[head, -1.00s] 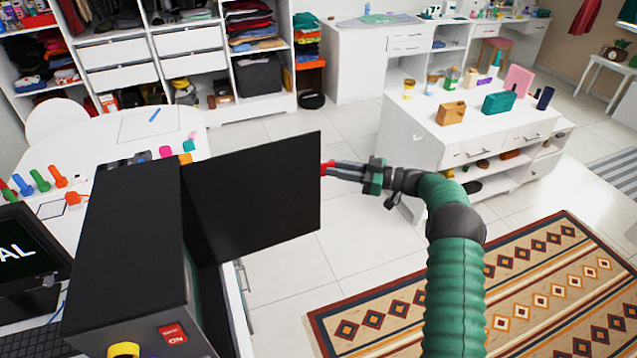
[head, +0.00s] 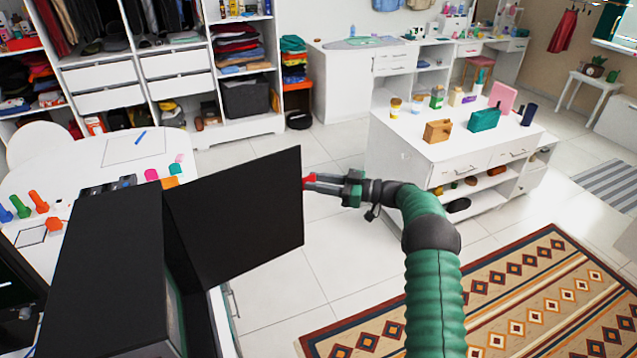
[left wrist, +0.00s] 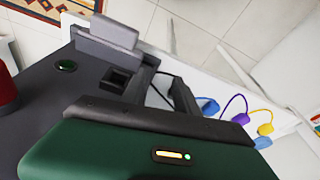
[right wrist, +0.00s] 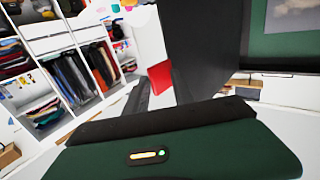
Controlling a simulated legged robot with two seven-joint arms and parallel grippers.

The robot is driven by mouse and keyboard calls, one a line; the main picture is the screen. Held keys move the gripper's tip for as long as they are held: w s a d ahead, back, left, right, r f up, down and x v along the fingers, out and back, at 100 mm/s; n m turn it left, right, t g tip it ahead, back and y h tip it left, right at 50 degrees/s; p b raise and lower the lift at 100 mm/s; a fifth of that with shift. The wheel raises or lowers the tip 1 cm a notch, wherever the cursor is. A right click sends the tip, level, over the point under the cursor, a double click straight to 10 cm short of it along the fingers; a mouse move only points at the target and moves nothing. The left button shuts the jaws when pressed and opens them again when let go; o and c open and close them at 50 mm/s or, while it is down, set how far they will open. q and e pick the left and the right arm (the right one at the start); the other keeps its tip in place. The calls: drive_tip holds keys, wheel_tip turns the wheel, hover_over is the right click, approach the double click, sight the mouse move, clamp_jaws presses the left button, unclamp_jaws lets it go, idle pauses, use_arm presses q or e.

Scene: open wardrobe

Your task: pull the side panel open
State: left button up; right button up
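The black side panel (head: 235,215) stands swung out from the dark case (head: 105,265) on the white desk, leaving a gap along the case's near side. The panel also shows in the right wrist view (right wrist: 205,45). A red tab (right wrist: 160,77) is at the panel's free edge. My right gripper (head: 312,182) is at that edge, its fingers on either side of the red tab. My left gripper (left wrist: 162,92) is outside the head view. Its fingers are apart with nothing seen between them, close to a dark surface with a green button (left wrist: 66,65).
The white desk (head: 70,165) holds several coloured pegs at left. A white island (head: 415,150) with small items stands beyond my right arm. A patterned rug (head: 470,300) lies at lower right. An open wardrobe (head: 190,125) is behind. Tiled floor is clear right of the panel.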

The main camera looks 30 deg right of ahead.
drive_tip(key=shift+s, duration=0.1)
drive_tip(key=b+v, duration=0.3)
drive_tip(key=v, duration=1.4)
drive_tip(key=shift+b, duration=0.4)
